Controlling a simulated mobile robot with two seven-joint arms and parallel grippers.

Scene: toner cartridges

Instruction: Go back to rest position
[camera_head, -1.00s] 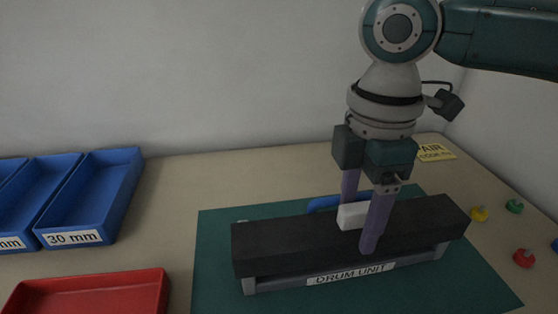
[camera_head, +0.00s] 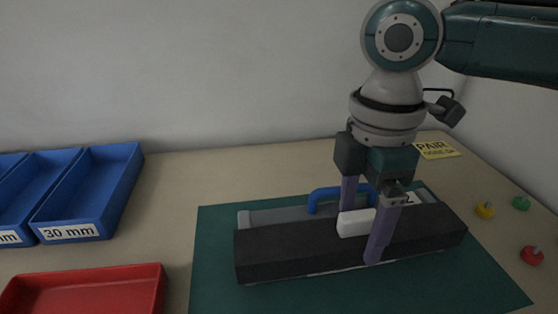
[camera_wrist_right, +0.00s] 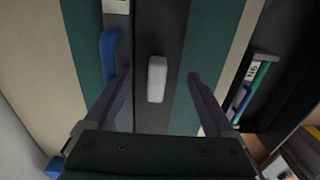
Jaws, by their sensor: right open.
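A long black cartridge bar (camera_head: 290,252) with a white block handle (camera_head: 356,222) lies on the green mat (camera_head: 215,275). Behind it shows a grey unit (camera_head: 275,215) with a blue handle (camera_head: 325,194); the front of that unit is hidden by the bar. My right gripper (camera_head: 363,229) points down with one finger on either side of the white handle. In the right wrist view the gripper (camera_wrist_right: 160,80) is open, and the white handle (camera_wrist_right: 157,80) stands between the fingers with gaps on both sides. My left gripper is not in view.
Blue bins (camera_head: 100,190) stand at the left, one labelled 30 mm. A red tray (camera_head: 85,285) is at the front left. Yellow (camera_head: 485,210), green (camera_head: 521,203) and red (camera_head: 532,256) knobs and a yellow card (camera_head: 436,149) are at the right. A wall rises behind.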

